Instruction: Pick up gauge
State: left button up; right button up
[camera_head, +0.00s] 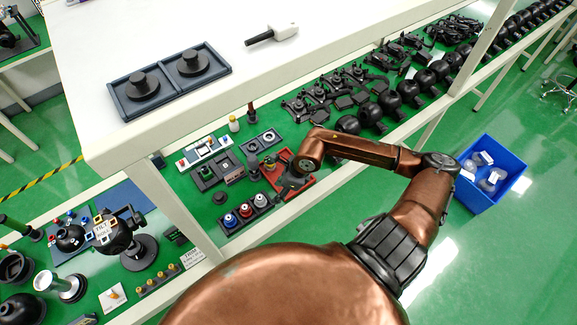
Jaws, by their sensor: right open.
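A tool with a white block-shaped handle and a dark rod (272,35) lies on the white upper tabletop; it may be the gauge, but I cannot tell for certain. A dark tray (222,85) to its left holds two round black stepped pieces, one in each compartment. My right arm reaches in from the right, below the tabletop edge. My right gripper (287,184) is small and dark, over the lower shelf by a red holder (305,182), far from the white-handled tool. It is open; I see nothing held. My left gripper is not in view.
The white tabletop (330,30) is otherwise clear. Its front edge and legs stand above the green lower shelf, which carries small fixtures and rows of black devices (370,112). A blue bin (505,190) with clear pieces stands at right. Free green floor lies at lower right.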

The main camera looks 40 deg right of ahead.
aim_at(269, 167)
jog(key=z, duration=1.15)
